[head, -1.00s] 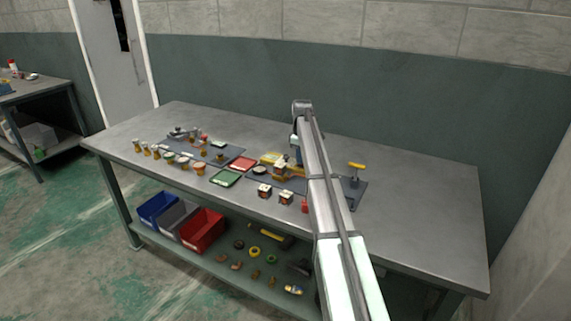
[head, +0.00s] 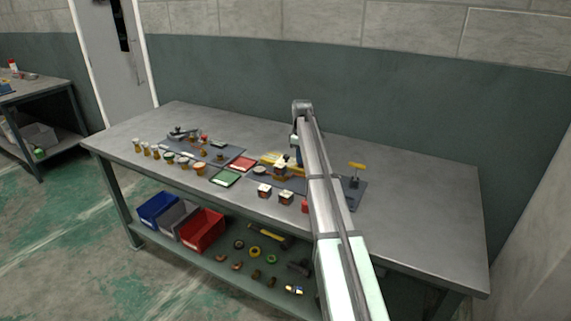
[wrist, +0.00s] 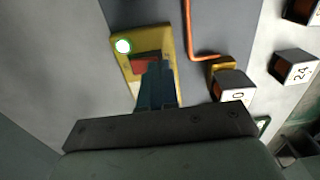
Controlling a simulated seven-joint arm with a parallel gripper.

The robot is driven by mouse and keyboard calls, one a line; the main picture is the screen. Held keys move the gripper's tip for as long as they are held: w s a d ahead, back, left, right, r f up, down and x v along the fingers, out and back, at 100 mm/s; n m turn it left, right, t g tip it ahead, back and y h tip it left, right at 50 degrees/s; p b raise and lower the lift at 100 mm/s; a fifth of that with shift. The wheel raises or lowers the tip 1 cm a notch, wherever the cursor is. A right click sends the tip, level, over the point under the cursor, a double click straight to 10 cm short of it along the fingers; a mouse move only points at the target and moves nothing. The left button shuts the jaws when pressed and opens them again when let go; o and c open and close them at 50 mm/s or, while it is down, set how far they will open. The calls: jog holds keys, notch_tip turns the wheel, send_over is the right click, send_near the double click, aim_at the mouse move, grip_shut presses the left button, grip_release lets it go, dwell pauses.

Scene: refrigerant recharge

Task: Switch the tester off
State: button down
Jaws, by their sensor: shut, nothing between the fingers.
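The tester is a yellow panel (wrist: 170,45) in the wrist view, with a red switch (wrist: 146,63) and a lamp (wrist: 123,46) glowing white-green. My gripper (wrist: 155,68) is shut and empty. Its fingertips are over the panel, at the lower edge of the red switch, and hide part of it. I cannot tell whether they touch it. In the head view the yellow tester (head: 268,158) is small, left of my arm, and my gripper's fingers are mostly hidden there.
A block marked 0 (wrist: 236,88) stands right of the tester, with an orange tube (wrist: 188,38) running nearby. A block marked 24 (wrist: 295,67) is farther right. The bench's right end is clear.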

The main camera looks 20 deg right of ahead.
jog(key=shift+f, duration=0.45)
dwell(0.3)
jog(key=shift+r, duration=3)
jog(key=shift+a, duration=0.1)
